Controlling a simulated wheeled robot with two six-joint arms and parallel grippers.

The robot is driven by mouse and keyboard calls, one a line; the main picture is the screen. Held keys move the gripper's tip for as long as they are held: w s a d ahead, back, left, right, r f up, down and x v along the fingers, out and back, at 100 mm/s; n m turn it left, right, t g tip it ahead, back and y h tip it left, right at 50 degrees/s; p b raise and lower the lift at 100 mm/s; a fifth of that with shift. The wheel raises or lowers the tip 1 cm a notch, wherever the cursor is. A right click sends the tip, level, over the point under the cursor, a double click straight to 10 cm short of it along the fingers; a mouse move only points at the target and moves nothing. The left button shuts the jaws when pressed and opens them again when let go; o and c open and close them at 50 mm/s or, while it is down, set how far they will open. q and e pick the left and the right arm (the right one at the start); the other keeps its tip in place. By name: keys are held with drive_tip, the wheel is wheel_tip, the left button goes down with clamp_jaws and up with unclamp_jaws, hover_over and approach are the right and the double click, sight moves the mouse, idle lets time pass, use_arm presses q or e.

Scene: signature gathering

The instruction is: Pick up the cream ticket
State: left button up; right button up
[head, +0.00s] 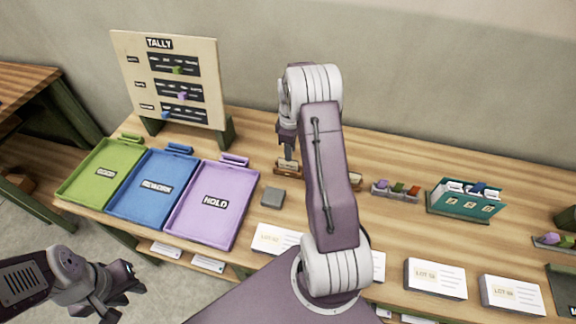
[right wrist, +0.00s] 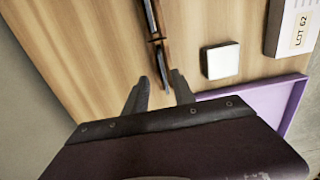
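I cannot make out a separate cream ticket with certainty. A narrow brown wooden holder (head: 286,168) stands on the table, partly hidden behind my right arm. In the right wrist view the holder (right wrist: 155,28) is a thin strip with dark and pale edges, running down towards the gap between my fingers. My right gripper (right wrist: 160,88) is open, its two fingers apart on either side of the strip's lower end. In the head view my right gripper (head: 287,152) points down just above the holder. My left gripper (head: 122,290) hangs in front of the table, away from everything; its finger opening is unclear.
Green (head: 75,190), blue (head: 118,208) and purple (head: 175,228) trays lie left, before a tally board (head: 135,75). A grey square pad (head: 272,197) lies near the holder. Lot cards (head: 437,279) line the front. Stamps (head: 396,191) and a teal box (head: 464,210) stand right.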

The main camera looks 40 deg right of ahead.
sight(288, 166)
drive_tip(key=f, duration=0.2)
drive_tip(key=a+f, duration=0.1)
drive_tip(key=f, duration=0.1)
drive_tip(key=shift+f+p, duration=0.1)
drive_tip(key=shift+p, duration=0.25)
drive_tip(key=shift+d+f, duration=0.1)
drive_tip(key=shift+f, duration=0.2)
clamp_jaws()
drive_tip(key=shift+r, duration=0.1)
